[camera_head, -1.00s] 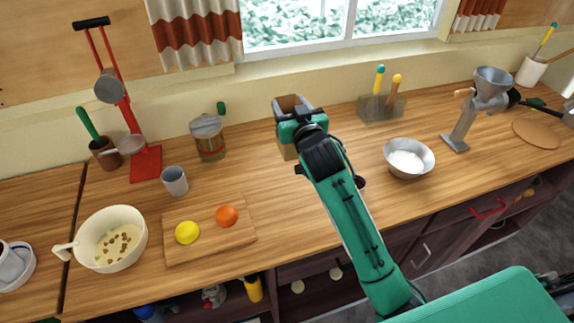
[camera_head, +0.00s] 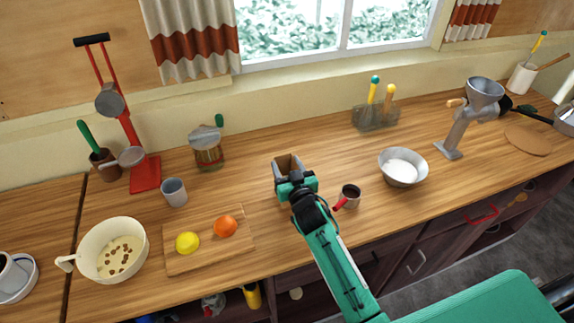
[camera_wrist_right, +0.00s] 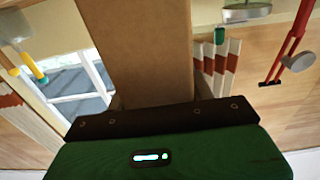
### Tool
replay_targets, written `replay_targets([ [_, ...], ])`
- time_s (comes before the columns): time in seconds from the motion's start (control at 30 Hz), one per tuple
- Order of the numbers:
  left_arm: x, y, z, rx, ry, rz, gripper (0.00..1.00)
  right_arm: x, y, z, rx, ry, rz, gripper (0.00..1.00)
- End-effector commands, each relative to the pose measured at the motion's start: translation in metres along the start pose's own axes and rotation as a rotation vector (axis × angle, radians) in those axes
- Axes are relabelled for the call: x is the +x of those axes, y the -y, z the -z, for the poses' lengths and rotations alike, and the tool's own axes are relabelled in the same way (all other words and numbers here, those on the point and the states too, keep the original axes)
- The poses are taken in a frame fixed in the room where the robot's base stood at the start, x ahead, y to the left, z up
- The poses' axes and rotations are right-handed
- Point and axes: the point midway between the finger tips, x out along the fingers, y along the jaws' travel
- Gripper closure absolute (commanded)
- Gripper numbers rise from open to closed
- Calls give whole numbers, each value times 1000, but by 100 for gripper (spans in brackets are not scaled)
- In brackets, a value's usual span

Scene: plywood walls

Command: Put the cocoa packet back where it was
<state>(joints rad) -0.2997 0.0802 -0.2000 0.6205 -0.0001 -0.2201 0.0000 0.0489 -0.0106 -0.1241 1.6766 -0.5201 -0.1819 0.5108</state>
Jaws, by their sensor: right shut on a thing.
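The cocoa packet, a brown open-topped box (camera_head: 286,163), is in my right gripper (camera_head: 297,186) above the middle of the counter. The gripper is shut on its near side and hides its lower part. I cannot tell whether its bottom touches the wood. In the right wrist view the packet's plain brown side (camera_wrist_right: 140,50) rises from the dark gripper edge (camera_wrist_right: 165,118); the fingertips are hidden there. My left gripper is not in view.
A dark-filled cup with a red handle (camera_head: 350,196) stands close right of my gripper. A metal bowl (camera_head: 403,167) is further right. A cutting board (camera_head: 185,262) with a lemon and an orange lies left. A jar (camera_head: 208,150) stands behind. The counter behind the packet is clear.

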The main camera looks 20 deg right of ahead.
Motion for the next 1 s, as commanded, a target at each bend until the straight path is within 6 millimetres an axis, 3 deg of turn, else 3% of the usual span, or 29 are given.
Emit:
replay_targets([
  [0.3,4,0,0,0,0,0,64,0,0,-4,0,-1,0,89],
  [0.33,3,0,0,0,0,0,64,0,0,-2,-1,-1,0,42],
  [0.4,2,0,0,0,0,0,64,0,0,-2,-1,0,0,28],
  [0.43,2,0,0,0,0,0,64,0,0,-2,-1,0,0,26],
  [0.8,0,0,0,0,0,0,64,-1,0,2,-1,0,-1,26],
  [1.0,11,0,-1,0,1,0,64,-30,-1,-3,-3,1,0,26],
])
